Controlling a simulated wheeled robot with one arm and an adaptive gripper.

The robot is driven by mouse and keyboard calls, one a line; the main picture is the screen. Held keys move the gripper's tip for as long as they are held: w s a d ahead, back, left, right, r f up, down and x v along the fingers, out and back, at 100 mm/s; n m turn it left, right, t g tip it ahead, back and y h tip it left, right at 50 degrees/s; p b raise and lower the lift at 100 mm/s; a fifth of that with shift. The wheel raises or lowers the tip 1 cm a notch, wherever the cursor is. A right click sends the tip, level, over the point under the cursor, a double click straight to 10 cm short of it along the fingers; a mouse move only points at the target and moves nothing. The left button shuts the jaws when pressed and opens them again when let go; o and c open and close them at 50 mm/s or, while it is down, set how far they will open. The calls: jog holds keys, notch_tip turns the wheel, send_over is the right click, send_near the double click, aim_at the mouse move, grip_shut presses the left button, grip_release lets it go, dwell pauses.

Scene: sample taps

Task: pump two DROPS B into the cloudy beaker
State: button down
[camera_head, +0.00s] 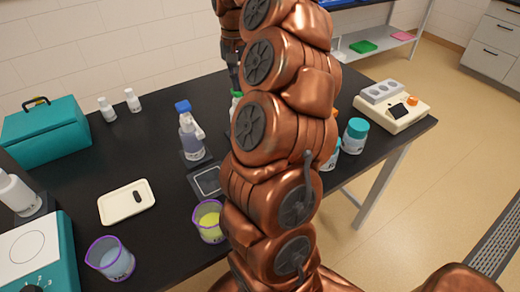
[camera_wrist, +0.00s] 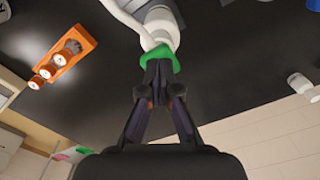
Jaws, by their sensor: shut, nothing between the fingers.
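The cloudy beaker (camera_head: 112,262), purple-rimmed with pale bluish liquid, stands at the table's front left. A bottle with a green top (camera_head: 236,96) is mostly hidden behind my arm. In the wrist view its green top (camera_wrist: 160,56) and white body (camera_wrist: 162,22) are right at my fingertips; I cannot tell whether they touch. My gripper (camera_wrist: 158,74) is shut and empty, and its dark fingers also show in the head view (camera_head: 234,84), just above the green top. A blue-topped pump bottle (camera_head: 191,135) stands left of it. No label reads as DROPS B.
A yellow-filled beaker (camera_head: 208,222) stands beside my arm. A white tray (camera_head: 110,212), teal case (camera_head: 45,145) and teal device (camera_head: 58,275) occupy the left. An orange rack (camera_wrist: 66,52) with several vials shows in the wrist view. A beige instrument (camera_head: 400,115) stands right.

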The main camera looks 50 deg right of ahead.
jog(key=shift+r+p, duration=0.45)
jog(key=shift+r, duration=1.2)
jog(key=shift+f, duration=0.35)
jog(key=shift+f+b, duration=0.35)
jog(key=shift+b, duration=0.15)
jog(key=shift+f, duration=0.35)
jog(key=shift+f+b, duration=0.7)
jog(key=shift+b, duration=0.1)
jog(key=shift+r, duration=0.15)
jog(key=shift+r+p, duration=0.65)
jog(key=shift+r, duration=0.9)
